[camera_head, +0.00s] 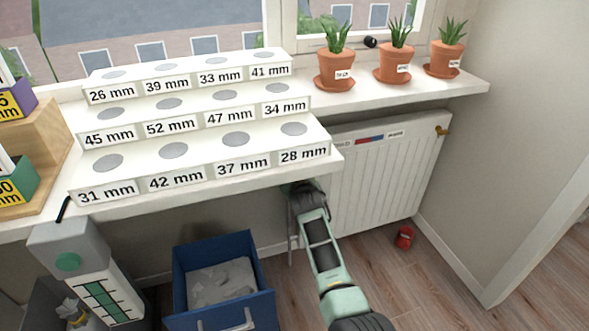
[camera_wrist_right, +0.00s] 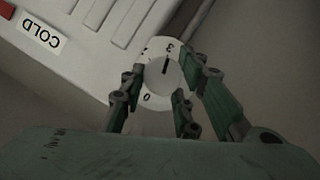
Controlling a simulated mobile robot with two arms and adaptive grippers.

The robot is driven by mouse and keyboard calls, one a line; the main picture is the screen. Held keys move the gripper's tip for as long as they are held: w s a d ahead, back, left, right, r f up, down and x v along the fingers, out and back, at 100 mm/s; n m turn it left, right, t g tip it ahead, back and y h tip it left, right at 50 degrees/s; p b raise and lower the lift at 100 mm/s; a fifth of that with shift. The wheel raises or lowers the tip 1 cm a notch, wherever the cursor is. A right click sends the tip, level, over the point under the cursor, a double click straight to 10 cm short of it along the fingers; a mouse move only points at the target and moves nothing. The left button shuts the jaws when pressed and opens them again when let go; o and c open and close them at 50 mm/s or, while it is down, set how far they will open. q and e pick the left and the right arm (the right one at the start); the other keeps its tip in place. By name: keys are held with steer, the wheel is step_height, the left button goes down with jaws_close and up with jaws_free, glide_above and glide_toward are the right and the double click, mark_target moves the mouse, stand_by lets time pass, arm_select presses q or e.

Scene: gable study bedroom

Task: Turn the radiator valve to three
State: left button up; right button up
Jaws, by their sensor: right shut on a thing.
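The radiator valve (camera_wrist_right: 160,76) is a round white knob in the right wrist view, with a black pointer line and digits around it. A 3 is at its top and a 0 at its lower left; the pointer points up, close to the 3. My right gripper (camera_wrist_right: 167,82) is shut on the knob, with fingers on both sides of it. In the head view my right gripper (camera_head: 305,190) is under the sill's front edge, at the left end of the white radiator (camera_head: 385,185). The valve is hidden there. My left gripper is not in view.
The windowsill (camera_head: 350,116) overhangs my right gripper and holds a stepped white rack (camera_head: 205,150) and potted plants (camera_head: 397,66). A blue bin (camera_head: 225,305) stands on the floor to the left. A small red object (camera_head: 404,238) lies on the floor by the radiator.

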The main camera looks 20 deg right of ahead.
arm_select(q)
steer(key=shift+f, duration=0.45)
arm_select(e)
steer(key=shift+w+d+r, duration=0.15)
steer(key=shift+d+r, duration=0.3)
steer(key=o, duration=1)
steer(key=shift+d, duration=0.1)
steer(key=shift+c, duration=0.2)
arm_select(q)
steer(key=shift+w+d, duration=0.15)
arm_select(e)
steer(key=shift+o, duration=0.2)
steer(key=shift+f, duration=0.15)
steer(key=shift+a+f, duration=0.2)
steer(key=shift+a, duration=0.1)
